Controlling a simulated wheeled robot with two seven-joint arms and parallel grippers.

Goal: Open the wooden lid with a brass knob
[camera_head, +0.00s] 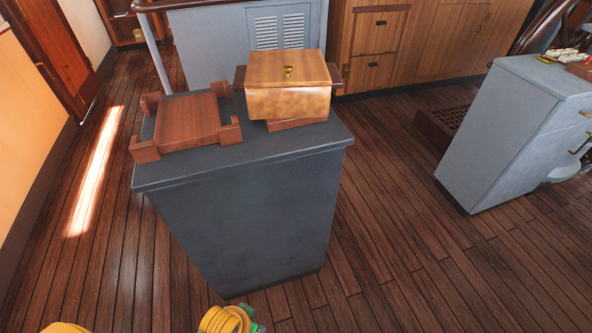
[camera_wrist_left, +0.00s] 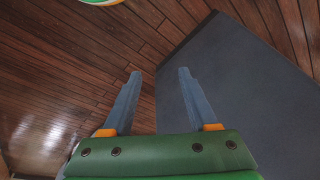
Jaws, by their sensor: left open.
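A wooden box stands on the right part of the dark grey pedestal top (camera_head: 240,154). Its lighter wooden lid (camera_head: 262,70) lies shut on it and carries a small brass knob (camera_head: 288,71) near the middle. In the left wrist view, my left gripper (camera_wrist_left: 157,78) is open and empty, with two blue-grey fingers apart. It points at the plank floor and the pedestal's dark side (camera_wrist_left: 232,85), well below and away from the lid. In the head view only yellow and green parts of my arm show at the bottom edge. My right gripper is not in view.
A reddish wooden tray-like stand (camera_head: 188,123) with raised corners sits left of the box on the pedestal. A grey cabinet (camera_head: 515,130) stands at the right. Wooden drawers (camera_head: 372,45) and a grey vented cabinet (camera_head: 225,45) are behind. The plank floor (camera_head: 390,265) in front is clear.

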